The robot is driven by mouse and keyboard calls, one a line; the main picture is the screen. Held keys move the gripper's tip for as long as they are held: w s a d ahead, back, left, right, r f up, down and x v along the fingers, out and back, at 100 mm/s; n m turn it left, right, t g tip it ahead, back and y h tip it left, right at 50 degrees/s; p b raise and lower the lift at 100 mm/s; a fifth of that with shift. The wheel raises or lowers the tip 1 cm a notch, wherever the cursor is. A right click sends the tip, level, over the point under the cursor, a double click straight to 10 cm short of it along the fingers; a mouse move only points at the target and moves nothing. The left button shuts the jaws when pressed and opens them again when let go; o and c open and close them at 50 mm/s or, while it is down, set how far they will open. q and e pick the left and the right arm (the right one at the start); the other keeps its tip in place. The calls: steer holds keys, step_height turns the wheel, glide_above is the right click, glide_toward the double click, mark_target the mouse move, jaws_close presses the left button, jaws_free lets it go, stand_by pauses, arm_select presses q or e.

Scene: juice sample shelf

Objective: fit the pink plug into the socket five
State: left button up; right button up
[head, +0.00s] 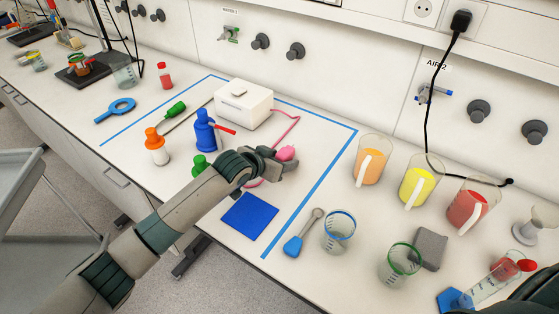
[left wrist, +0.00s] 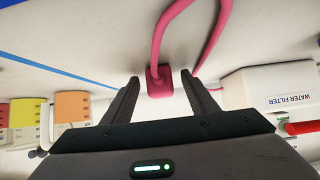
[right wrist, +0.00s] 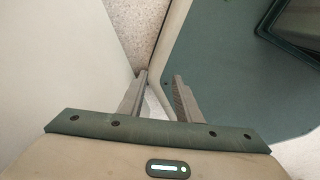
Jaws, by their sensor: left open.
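The pink plug (head: 286,153) lies on the bench inside the blue tape outline, joined to a pink cable. My left gripper (head: 284,168) is right at the plug, partly covering it in the head view. In the left wrist view the plug (left wrist: 159,82) sits between the fingertips of the open left gripper (left wrist: 160,80), with a gap on each side. My right gripper (right wrist: 161,78) is open and empty, facing the floor. I cannot make out any socket marked five.
The white water filter box (head: 243,105) stands behind the plug. A blue bottle (head: 205,132) and an orange-capped bottle (head: 156,146) stand left of my left gripper. A blue square (head: 250,216) lies in front. Beakers of orange (head: 371,160), yellow (head: 417,182) and red liquid (head: 468,205) stand right.

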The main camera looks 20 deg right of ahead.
arm_select(q)
jaws_close()
steer(key=shift+r+p, duration=2.3)
steer(key=shift+r, duration=0.25)
steer(key=shift+a+f, duration=0.1)
